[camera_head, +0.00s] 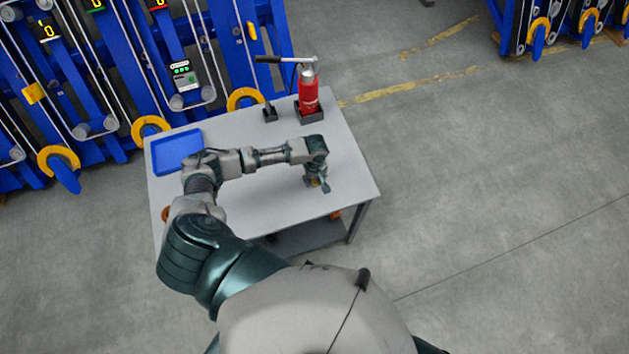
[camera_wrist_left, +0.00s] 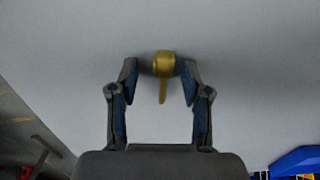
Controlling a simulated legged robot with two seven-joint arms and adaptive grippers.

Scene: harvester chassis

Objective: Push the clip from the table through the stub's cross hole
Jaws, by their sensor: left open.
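The clip (camera_wrist_left: 163,66) is a small brass-coloured piece with a round head and a thin straight leg, seen in the left wrist view against the grey tabletop. My left gripper (camera_head: 318,187) is low over the right part of the table in the head view. In the left wrist view its two fingers (camera_wrist_left: 160,80) stand apart, one on each side of the clip, with gaps between. In the head view the gripper mostly hides the clip. I cannot make out the stub or its cross hole. My right gripper is not in view.
The grey table (camera_head: 262,203) carries a blue tray (camera_head: 177,150) at its left and a red bottle-like tool (camera_head: 308,95) in a dark holder at the back. Blue chassis frames with yellow rings (camera_head: 151,128) stand behind. The floor to the right is clear.

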